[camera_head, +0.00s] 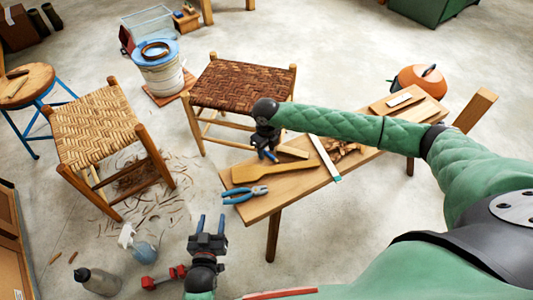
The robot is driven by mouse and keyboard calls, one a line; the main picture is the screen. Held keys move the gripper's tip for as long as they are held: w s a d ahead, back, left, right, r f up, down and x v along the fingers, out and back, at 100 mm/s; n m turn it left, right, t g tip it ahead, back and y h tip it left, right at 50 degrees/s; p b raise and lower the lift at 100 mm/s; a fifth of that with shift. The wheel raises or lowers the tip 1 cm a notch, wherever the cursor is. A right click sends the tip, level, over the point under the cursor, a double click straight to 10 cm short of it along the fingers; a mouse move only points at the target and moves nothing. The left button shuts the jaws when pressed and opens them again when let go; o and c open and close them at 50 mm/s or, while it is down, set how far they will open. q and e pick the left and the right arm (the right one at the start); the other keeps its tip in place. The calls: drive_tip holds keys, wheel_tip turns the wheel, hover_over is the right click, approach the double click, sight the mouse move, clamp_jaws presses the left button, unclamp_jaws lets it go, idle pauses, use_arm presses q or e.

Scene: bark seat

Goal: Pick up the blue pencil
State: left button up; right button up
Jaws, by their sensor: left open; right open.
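I cannot make out a blue pencil in the head view. My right gripper (266,154) is over the left part of the wooden bench (285,192). Its blue fingertips point down near a flat wooden paddle (300,169), with nothing visible between them; the wrist partly hides the bench behind. My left gripper (212,224) is open and empty over the floor, left of the bench and below the pliers.
On the bench lie blue-handled pliers (245,194), a pale strip with a teal end (325,158) and wood shavings (345,149). Woven stools (100,125) (242,84), a bucket (163,77), a spray bottle (140,245) and a grey flask (97,281) stand around.

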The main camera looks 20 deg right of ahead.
clamp_jaws()
